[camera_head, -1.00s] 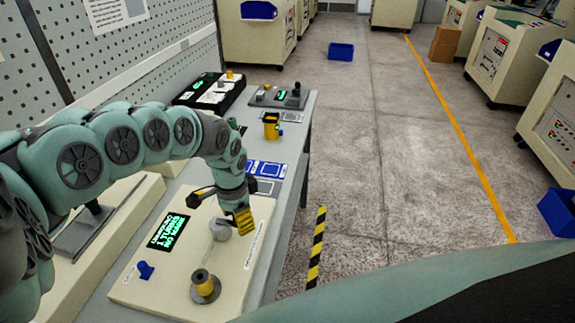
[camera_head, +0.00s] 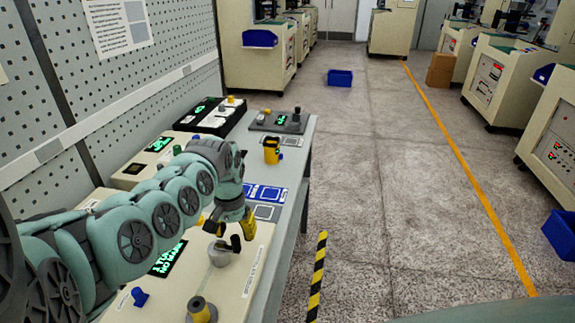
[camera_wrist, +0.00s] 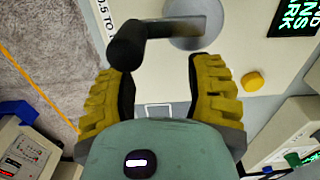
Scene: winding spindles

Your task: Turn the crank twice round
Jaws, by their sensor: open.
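The crank has a round grey hub (camera_head: 219,254) on the cream panel (camera_head: 225,287), with a dark handle (camera_head: 236,243) at its upper right. In the wrist view the black handle (camera_wrist: 127,49) stands out from the crank arm, left of the hub (camera_wrist: 187,28). My gripper (camera_head: 249,229) is beyond the crank in the head view. Its yellow fingers (camera_wrist: 160,68) are spread and empty. The handle lies just past the left fingertip; I cannot tell whether they touch. The green-lettered display (camera_head: 168,258) is partly hidden by my arm.
A blue knob (camera_head: 139,297) and a yellow-topped spindle (camera_head: 200,311) are on the near part of the panel. A yellow button (camera_wrist: 252,81) shows right of the fingers. A yellow-and-black device (camera_head: 271,151) stands farther along the bench.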

